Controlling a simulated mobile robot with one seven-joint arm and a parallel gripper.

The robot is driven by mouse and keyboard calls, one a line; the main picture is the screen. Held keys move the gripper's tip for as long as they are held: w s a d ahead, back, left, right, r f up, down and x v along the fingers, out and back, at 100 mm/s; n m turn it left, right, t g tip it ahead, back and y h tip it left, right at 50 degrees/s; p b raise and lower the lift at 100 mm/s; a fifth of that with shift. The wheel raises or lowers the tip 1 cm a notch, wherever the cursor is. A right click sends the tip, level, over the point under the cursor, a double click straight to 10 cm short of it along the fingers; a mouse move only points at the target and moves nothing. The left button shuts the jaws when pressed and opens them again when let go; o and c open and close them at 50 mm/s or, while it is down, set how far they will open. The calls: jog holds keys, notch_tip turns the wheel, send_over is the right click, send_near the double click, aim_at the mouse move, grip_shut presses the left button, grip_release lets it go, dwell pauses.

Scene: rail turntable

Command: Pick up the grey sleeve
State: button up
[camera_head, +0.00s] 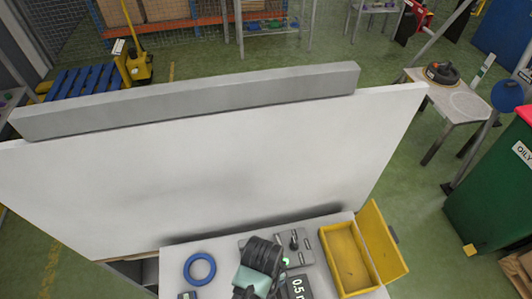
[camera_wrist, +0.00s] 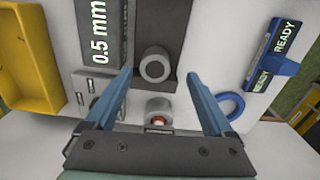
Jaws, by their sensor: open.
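In the wrist view a short grey cylinder with a round hollow end, which looks like the grey sleeve (camera_wrist: 153,68), sits at a dark grey fixture block. My gripper (camera_wrist: 158,73) is open, with one blue-grey finger on each side of the sleeve in the picture and a gap to both. Nothing is held. A second grey round part (camera_wrist: 160,103) with an orange centre shows nearer the gripper's palm. In the head view my dark gripper (camera_head: 260,258) is over the bench, and I cannot make out the sleeve there.
A yellow box (camera_head: 336,263) with an open lid stands right of my gripper. A blue ring (camera_head: 200,268) lies left. A "0.5 mm" display (camera_wrist: 99,35) and a blue "READY" sign (camera_wrist: 272,62) stand near. A large white panel (camera_head: 200,165) rises behind the bench.

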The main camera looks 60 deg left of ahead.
jog(key=shift+w+d+f+p, duration=0.1)
jog(key=shift+w+f+p, duration=0.15)
jog(key=shift+f, duration=0.9)
jog(key=shift+w+f+p, duration=0.1)
jog(key=shift+f+p, duration=0.1)
jog(key=shift+f, duration=0.9)
grip_shut()
